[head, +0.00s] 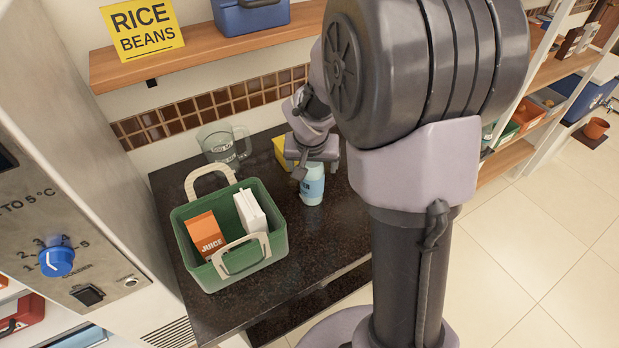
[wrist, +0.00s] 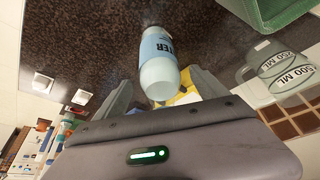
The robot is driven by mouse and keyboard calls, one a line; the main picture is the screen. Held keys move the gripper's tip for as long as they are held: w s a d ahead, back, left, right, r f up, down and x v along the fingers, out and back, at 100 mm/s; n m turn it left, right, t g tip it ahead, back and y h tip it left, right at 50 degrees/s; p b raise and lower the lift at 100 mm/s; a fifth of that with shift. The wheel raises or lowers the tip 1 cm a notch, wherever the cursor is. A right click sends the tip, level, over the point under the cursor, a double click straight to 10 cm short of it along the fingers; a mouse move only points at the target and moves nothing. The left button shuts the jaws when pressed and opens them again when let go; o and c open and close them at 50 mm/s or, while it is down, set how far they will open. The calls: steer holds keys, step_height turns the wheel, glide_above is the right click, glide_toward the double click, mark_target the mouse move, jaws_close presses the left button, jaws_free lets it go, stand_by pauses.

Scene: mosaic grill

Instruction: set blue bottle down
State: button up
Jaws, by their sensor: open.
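The blue bottle (head: 312,184) stands on the dark speckled counter (head: 205,310), right of the green basket. In the wrist view the light blue bottle (wrist: 160,65), with part of a dark label showing, lies between my spread fingers. My gripper (head: 308,172) is open around or just beside the bottle in the head view. Its fingers (wrist: 155,95) also show open in the wrist view. I cannot tell whether a finger touches the bottle.
A green basket (head: 188,262) holds an orange juice carton (head: 205,235) and a white carton (head: 249,212). A clear measuring jug (head: 220,146) stands behind it. A yellow item (head: 282,150) sits behind my gripper. A wooden shelf (head: 125,70) hangs above. The counter's front is clear.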

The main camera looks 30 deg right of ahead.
steer(key=shift+x, duration=1.2)
steer(key=shift+r, duration=0.15)
steer(key=shift+c, duration=1.1)
jaws_close()
